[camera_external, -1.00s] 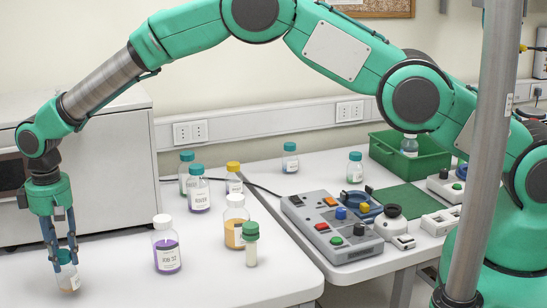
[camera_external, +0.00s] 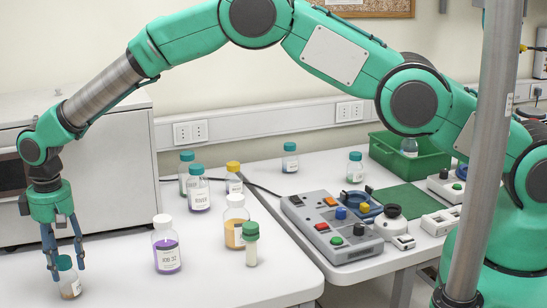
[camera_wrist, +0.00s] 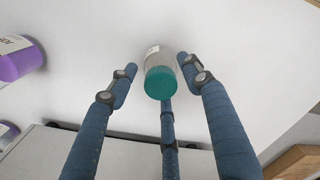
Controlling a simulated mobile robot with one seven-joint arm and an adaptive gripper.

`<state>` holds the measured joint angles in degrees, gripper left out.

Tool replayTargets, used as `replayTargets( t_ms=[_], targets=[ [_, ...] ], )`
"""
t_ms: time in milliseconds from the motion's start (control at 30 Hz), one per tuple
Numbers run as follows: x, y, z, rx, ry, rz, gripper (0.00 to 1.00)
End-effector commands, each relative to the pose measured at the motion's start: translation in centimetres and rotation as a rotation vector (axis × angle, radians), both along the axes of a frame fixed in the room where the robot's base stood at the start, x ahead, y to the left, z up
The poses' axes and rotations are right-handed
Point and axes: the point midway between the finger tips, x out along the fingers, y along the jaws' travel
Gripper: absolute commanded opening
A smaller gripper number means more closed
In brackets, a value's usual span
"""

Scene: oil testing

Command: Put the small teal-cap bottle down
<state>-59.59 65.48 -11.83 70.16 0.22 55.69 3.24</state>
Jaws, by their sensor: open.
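The small teal-cap bottle (camera_external: 69,279) stands upright on the white table at the front left, with a little brownish content low in it. In the wrist view the bottle (camera_wrist: 160,76) sits between the fingertips, its teal cap facing the camera. My gripper (camera_external: 65,272) is above and around the bottle, fingers pointing down. In the wrist view my gripper (camera_wrist: 157,72) is open, with a gap visible between the bottle and the two side fingers. A third finger reaches near the cap; whether it touches I cannot tell.
A white-capped bottle with purple content (camera_external: 167,249) stands to the right. Beyond it are a white-capped bottle with orange content (camera_external: 235,228) and a green-capped vial (camera_external: 251,248). A grey cabinet (camera_external: 100,170) stands behind my gripper. Table around the bottle is clear.

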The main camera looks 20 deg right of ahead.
Motion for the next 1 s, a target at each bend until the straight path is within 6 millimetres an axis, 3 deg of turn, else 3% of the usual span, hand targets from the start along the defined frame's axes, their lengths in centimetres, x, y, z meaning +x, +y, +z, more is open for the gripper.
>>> replayTargets(
  t_ms=[367,1000],
  targets=[
    [0.0,0.0,1.9,0.001,-0.001,0.0,0.49],
    [0.0,0.0,11.2,0.001,-0.001,0.0,0.49]
  ],
)
